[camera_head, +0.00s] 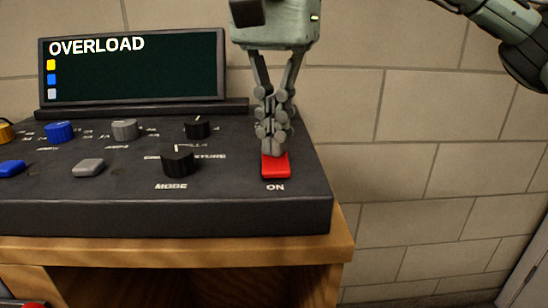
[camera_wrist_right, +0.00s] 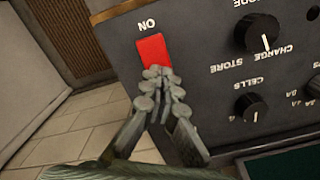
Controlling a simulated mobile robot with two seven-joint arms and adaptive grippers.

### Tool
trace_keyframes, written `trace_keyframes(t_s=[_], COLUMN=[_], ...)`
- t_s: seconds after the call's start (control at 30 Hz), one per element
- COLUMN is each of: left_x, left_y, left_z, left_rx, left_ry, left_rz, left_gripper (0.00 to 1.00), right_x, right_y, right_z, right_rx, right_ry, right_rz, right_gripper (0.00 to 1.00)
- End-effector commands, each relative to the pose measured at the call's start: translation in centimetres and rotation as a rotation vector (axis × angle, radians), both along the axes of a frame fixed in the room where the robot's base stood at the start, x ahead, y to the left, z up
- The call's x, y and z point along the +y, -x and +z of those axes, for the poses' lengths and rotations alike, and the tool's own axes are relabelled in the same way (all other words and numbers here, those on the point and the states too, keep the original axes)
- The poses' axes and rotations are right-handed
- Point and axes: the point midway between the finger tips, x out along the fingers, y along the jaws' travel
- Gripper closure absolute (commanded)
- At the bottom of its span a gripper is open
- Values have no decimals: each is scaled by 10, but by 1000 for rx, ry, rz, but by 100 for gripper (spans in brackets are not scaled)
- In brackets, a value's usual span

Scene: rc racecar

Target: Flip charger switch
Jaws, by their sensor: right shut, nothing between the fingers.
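The charger (camera_head: 110,215) is a dark box on a wooden stand, with knobs, buttons and a screen. Its red switch (camera_head: 275,168), above the label "ON", is at the right of the panel in the head view. The switch also shows in the right wrist view (camera_wrist_right: 152,52). My right gripper (camera_head: 272,148) is shut and empty, pointing down, with its fingertips at the far edge of the switch. In the right wrist view its fingertips (camera_wrist_right: 155,75) overlap the switch's lower edge; I cannot tell how firmly they touch. My left gripper is not in view.
The screen (camera_head: 135,75) at the back reads "OVERLOAD" beside yellow, blue and grey squares. A black "MODE" knob (camera_head: 178,160) stands left of the switch, with other knobs and buttons further left. The wooden stand (camera_head: 300,248) ends just right of the charger, before a block wall (camera_head: 430,130).

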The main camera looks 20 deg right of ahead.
Motion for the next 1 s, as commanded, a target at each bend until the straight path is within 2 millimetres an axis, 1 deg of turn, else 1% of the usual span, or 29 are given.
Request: trace_keyframes(t_s=[0.1, 0.27, 1.0], left_x=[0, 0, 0], left_y=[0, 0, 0], left_z=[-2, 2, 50], left_rx=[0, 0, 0], left_ry=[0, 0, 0], left_rz=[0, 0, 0], left_gripper=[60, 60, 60], right_x=[0, 0, 0], right_y=[0, 0, 0], right_z=[-3, 2, 60], right_rx=[1, 1, 1], right_ry=[1, 1, -1], right_rz=[0, 1, 0], right_gripper=[100, 100, 100])
